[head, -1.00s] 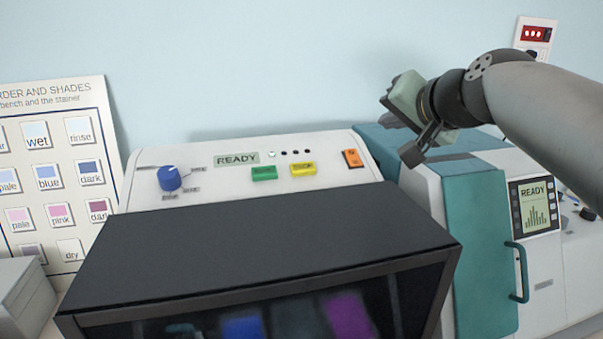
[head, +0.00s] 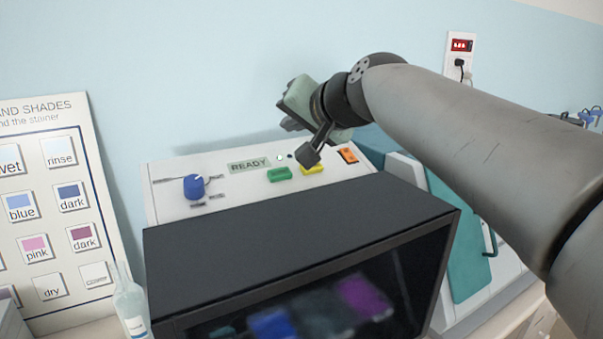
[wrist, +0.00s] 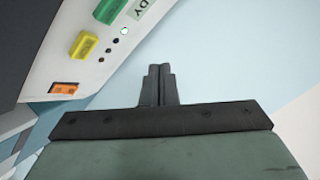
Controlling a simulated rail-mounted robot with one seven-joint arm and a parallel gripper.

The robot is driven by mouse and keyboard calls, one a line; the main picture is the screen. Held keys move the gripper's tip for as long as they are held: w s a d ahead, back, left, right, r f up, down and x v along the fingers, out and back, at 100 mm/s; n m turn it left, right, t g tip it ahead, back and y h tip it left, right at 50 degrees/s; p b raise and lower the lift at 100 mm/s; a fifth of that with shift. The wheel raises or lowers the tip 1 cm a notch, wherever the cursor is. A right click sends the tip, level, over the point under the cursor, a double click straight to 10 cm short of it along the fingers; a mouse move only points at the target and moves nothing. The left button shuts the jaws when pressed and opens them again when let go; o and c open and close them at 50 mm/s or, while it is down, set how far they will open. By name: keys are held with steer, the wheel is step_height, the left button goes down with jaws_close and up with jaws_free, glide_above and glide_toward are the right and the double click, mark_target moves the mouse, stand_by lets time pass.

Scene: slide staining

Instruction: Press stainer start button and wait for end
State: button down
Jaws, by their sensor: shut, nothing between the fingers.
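The stainer is a white machine with a sloped control panel (head: 225,189) and a dark hood (head: 300,225) in front. Its display (head: 249,165) reads READY. A green button (head: 279,174) and a yellow button (head: 312,169) sit right of the display; their lettering is too small to read. Both the green button (wrist: 110,10) and the yellow button (wrist: 84,45) show at upper left in the wrist view. My gripper (wrist: 158,68) is shut and empty, apart from the buttons. In the head view my gripper (head: 290,122) is above and behind the button row, touching no button.
A blue knob (head: 194,187) is left on the panel, and an orange switch (head: 347,155) is right. A teal-and-white machine (head: 465,240) stands to the right, partly hidden by my arm. A shade chart (head: 60,220) and a clear bottle (head: 131,305) are at left.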

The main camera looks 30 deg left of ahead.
mark_target(280, 174)
steer(key=shift+w+a+f+b, duration=0.25)
steer(key=shift+a+f+b, duration=0.2)
steer(key=shift+f+b, duration=0.6)
steer(key=shift+w+a+f+b, duration=0.25)
steer(key=shift+a+f+b, duration=0.3)
steer(key=shift+f, duration=1.05)
steer(key=shift+w+a+f+b, duration=0.25)
steer(key=shift+a+f+b, duration=0.15)
steer(key=shift+f+b, duration=0.7)
steer(key=shift+f, duration=0.35)
steer(key=shift+a+f, duration=0.15)
steer(key=shift+f, duration=0.05)
